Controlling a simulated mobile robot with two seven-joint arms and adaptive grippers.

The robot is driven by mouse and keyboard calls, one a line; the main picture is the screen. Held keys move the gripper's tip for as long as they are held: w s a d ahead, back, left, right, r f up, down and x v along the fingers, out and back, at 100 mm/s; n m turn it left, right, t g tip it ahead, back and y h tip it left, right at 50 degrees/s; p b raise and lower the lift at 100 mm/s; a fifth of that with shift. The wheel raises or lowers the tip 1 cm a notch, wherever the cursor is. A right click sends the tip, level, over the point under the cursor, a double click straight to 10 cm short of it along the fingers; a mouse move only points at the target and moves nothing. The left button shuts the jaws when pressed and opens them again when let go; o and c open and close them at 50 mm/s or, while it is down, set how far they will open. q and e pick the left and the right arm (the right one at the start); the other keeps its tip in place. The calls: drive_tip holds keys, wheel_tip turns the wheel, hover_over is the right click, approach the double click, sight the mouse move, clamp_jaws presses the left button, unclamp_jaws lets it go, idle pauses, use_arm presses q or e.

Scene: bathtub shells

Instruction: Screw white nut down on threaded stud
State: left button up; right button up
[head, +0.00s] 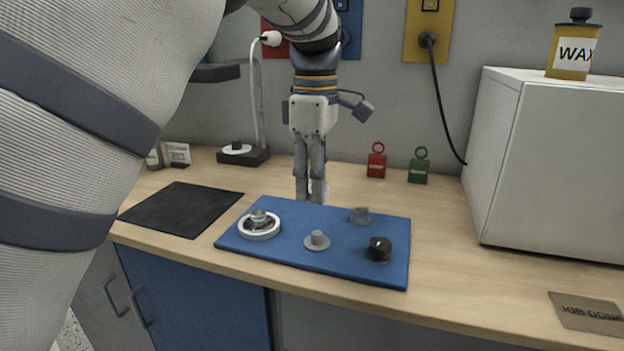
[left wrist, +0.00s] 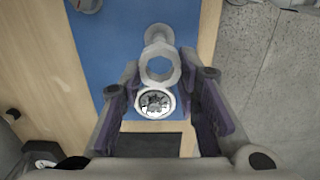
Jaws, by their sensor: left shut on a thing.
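My left gripper (head: 310,192) points down at the back edge of the blue mat (head: 330,262). It is shut on the white nut (left wrist: 160,66), a pale faceted ring between its fingers in the left wrist view; the head view shows only a pale sliver of it beside the fingertips. Threads are too small to make out. The nut is apart from the stud. My right gripper is not in view.
A white ring with a metal centre (head: 259,228) sits on the mat's left, a black knob (head: 379,250) at its right. A black mat (head: 180,208) lies further left. Red (head: 376,162) and green (head: 418,168) tags stand behind. A white cabinet (head: 540,165) blocks the right.

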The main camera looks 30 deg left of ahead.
sight(315, 232)
use_arm(q)
drive_tip(key=shift+f, duration=0.1)
drive_tip(key=shift+w+a, duration=0.1)
drive_tip(key=shift+f, duration=2.9)
drive_tip(key=shift+f, duration=1.35)
drive_tip(key=o, duration=1)
